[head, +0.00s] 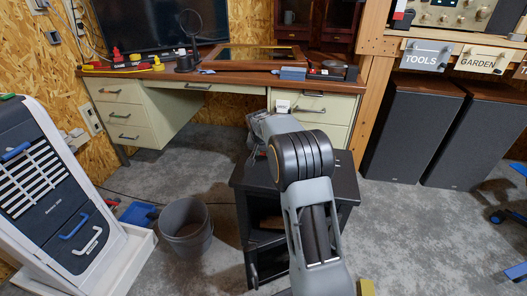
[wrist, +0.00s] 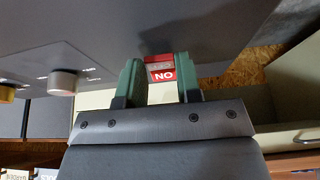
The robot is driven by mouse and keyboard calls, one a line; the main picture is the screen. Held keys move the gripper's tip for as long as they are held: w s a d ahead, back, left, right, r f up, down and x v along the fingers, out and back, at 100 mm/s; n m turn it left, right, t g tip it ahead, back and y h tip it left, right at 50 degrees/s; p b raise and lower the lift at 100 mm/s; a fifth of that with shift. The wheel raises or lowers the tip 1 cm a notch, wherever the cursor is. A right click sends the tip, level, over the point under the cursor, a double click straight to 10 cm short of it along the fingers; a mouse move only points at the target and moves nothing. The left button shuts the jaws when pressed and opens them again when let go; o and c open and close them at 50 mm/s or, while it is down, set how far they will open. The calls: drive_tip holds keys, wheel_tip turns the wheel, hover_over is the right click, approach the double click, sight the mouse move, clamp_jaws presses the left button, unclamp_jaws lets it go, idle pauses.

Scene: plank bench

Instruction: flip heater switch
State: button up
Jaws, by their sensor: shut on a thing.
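The red heater switch (wrist: 160,68) shows in the wrist view, which is upside down, so its white-lettered label reads "NO". My gripper (wrist: 157,76) has its two green fingers on either side of the switch and is shut on it. The switch is on a grey panel (wrist: 110,35), which also carries a pale round knob (wrist: 62,82) and a yellowish knob (wrist: 6,93). In the head view my arm hides the switch and the fingertips, above a dark cabinet-like unit (head: 342,185) standing before the desk.
The desk (head: 135,107) with cream drawers stands behind. A grey bin (head: 186,227) and a blue container (head: 138,213) are on the floor to the left, near a black-and-white unit (head: 45,180). Two dark speakers (head: 410,130) stand to the right. Floor at right is mostly clear.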

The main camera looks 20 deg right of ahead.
drive_tip(key=shift+c, duration=1)
drive_tip(key=r+p, duration=0.1)
drive_tip(key=p, duration=0.3)
drive_tip(key=shift+d+g, duration=0.1)
drive_tip(key=shift+g, duration=0.2)
drive_tip(key=g+p, duration=0.1)
drive_tip(key=p, duration=0.2)
drive_tip(key=y+p, duration=0.1)
drive_tip(key=p, duration=0.2)
drive_tip(key=shift+w+d+r+g+y+p, duration=0.15)
drive_tip(key=shift+w+g+y+p, duration=0.15)
drive_tip(key=shift+g+p, duration=0.1)
drive_tip(key=shift+f+g+y+p, duration=0.2)
drive_tip(key=shift+g+y+p, duration=0.15)
drive_tip(key=shift+p, duration=0.8)
drive_tip(key=shift+w, duration=0.1)
drive_tip(key=shift+f, duration=0.15)
drive_tip(key=o, duration=0.9)
